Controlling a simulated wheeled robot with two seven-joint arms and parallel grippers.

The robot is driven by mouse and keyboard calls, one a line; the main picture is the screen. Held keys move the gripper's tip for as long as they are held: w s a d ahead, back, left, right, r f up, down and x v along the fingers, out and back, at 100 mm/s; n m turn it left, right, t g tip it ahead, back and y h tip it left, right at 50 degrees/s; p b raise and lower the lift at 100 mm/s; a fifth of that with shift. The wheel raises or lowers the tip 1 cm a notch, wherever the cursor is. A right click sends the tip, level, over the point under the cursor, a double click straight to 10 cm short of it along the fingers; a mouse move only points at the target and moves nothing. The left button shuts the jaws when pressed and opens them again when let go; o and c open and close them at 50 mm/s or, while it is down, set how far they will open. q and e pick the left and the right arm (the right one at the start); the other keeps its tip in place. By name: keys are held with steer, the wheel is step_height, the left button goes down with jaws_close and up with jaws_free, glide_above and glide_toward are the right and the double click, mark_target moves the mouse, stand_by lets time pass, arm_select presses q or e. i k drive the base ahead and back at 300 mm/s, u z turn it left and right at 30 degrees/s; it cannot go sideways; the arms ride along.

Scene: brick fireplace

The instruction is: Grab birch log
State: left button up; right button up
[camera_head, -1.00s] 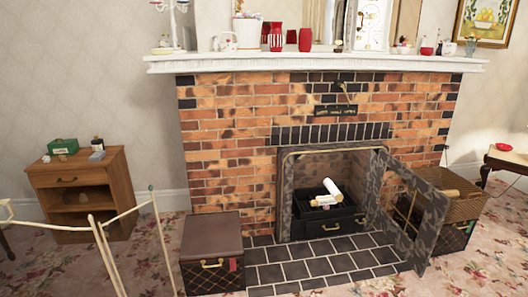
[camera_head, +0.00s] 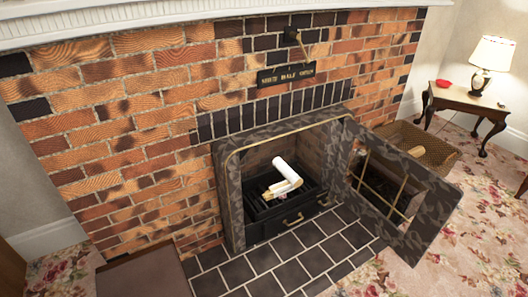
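A white birch-like log (camera_head: 286,172) leans across other pale pieces in the black grate (camera_head: 262,228) inside the brick fireplace. The pieces overlap, so I cannot tell exactly how many there are. Another pale log (camera_head: 416,152) shows partly in the wicker basket (camera_head: 440,146) to the right, behind the open fireplace door. Neither of my grippers is in view.
The patterned fireplace door (camera_head: 432,212) stands open to the right, in front of the basket. Dark hearth tiles (camera_head: 292,277) lie before the opening. A brown-lidded box (camera_head: 146,274) sits at lower left. A lamp table (camera_head: 466,102) stands at right. Floral carpet (camera_head: 470,255) is clear at lower right.

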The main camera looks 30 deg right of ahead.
mark_target(289, 175)
steer(key=z, duration=1.35)
steer(key=i, duration=2.1)
steer(key=u, duration=1.8)
steer(key=i, duration=0.5)
steer(key=z, duration=0.1)
